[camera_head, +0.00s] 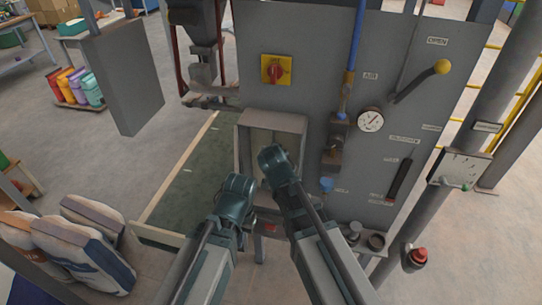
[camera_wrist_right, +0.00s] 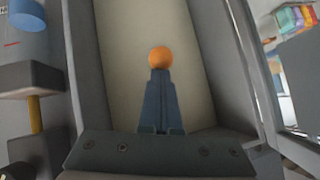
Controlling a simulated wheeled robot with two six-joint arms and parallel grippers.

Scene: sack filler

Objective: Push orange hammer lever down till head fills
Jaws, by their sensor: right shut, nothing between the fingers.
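The orange ball knob (camera_wrist_right: 161,57) of the hammer lever shows in the right wrist view, inside a pale-lined grey box; the rest of the lever is hidden. My right gripper (camera_wrist_right: 161,76) is shut and empty, its fingertips right at the lower edge of the knob; I cannot tell whether they touch. In the head view my right gripper (camera_head: 270,156) reaches into the open grey box (camera_head: 272,119) on the machine front and hides the knob. My left gripper (camera_head: 236,184) is just left of it, in front of the box's lower left edge; its fingers are not clear.
The grey machine panel (camera_head: 310,50) carries a red knob on a yellow plate (camera_head: 275,70), a dial gauge (camera_head: 370,120) and a yellow-tipped lever (camera_head: 442,67). Filled sacks (camera_head: 85,240) lie at lower left. A red button (camera_head: 417,256) is at lower right.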

